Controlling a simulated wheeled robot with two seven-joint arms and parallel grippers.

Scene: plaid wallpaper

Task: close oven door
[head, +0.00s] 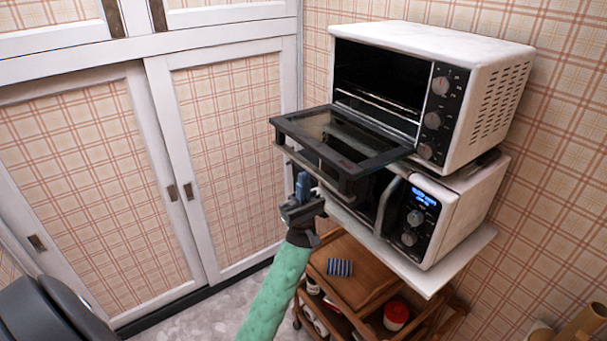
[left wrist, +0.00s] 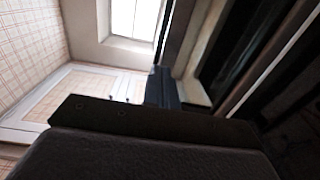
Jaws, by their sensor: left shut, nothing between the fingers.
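The white toaster oven (head: 480,62) stands on top of a microwave. Its dark glass door (head: 345,138) hangs open, folded down to about level and sticking out toward the left front. My left gripper (head: 303,186) is shut and empty, pointing up just below the outer front edge of the door. I cannot tell whether it touches the door. In the left wrist view, the shut fingers (left wrist: 162,87) show in the middle, with dark door or oven edges to their right. My right gripper is not in view.
A white microwave (head: 462,215) with a lit display sits under the oven on a white shelf (head: 440,281). A wooden cart (head: 350,285) holding a blue striped item (head: 339,267) stands below. Sliding cupboard doors (head: 230,140) line the left. A dark rounded object (head: 40,310) is at lower left.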

